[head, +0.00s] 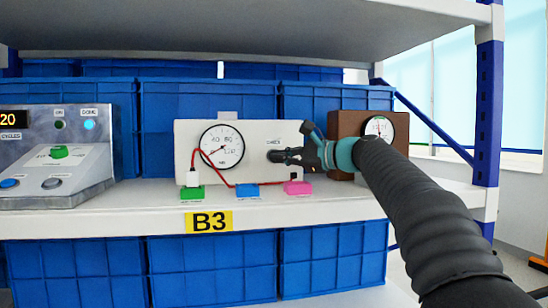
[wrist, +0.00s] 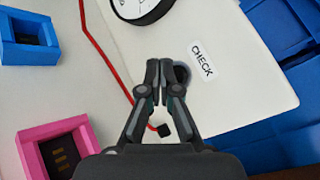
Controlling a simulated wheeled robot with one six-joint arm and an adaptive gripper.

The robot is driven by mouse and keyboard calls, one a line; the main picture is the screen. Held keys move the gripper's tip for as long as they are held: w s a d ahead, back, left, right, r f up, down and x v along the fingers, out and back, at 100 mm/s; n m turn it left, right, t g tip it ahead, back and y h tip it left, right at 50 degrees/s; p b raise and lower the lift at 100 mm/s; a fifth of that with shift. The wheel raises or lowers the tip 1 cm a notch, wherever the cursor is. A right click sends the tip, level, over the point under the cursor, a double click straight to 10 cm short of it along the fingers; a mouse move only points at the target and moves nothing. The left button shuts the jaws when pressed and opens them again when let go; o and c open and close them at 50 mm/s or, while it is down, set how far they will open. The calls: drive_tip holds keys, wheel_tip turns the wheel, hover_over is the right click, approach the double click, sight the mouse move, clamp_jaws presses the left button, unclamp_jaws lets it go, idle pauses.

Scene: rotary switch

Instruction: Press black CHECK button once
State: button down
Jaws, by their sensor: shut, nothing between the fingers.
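The black CHECK button (wrist: 183,72) is a dark round shape on the white meter panel (wrist: 235,75), beside the printed label CHECK (wrist: 202,60). In the wrist view it is partly hidden behind the right finger of my gripper (wrist: 160,66). My gripper is shut and empty, its fingertips close together. I cannot tell whether the tips touch the button.
A round dial (head: 222,147) is on the panel's left. A red wire (head: 212,176) runs past green (head: 192,192), blue (head: 247,190) and pink (head: 298,188) sockets on the shelf. A brown gauge box (head: 345,125) stands right; a grey console (head: 55,155) stands left.

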idle(0.4)
drive_tip(key=shift+w+a, duration=0.1)
drive_tip(key=shift+w, duration=0.3)
drive_tip(key=shift+w+a, duration=0.1)
drive_tip(key=shift+w, duration=0.3)
idle(0.7)
drive_tip(key=shift+s, duration=0.15)
drive_tip(key=shift+s+d+b, duration=0.25)
drive_tip(key=shift+s+b, duration=0.25)
drive_tip(key=shift+s, duration=0.15)
drive_tip(key=shift+s, duration=0.1)
drive_tip(key=shift+s+d+b, duration=0.25)
drive_tip(key=shift+s+b, duration=0.2)
drive_tip(key=shift+s, duration=0.3)
drive_tip(key=shift+s+d+b, duration=0.2)
drive_tip(key=shift+s+b, duration=0.25)
drive_tip(key=shift+s, duration=0.35)
drive_tip(key=shift+s+d+b, duration=0.25)
drive_tip(key=shift+s+b, duration=0.2)
drive_tip(key=shift+s, duration=0.3)
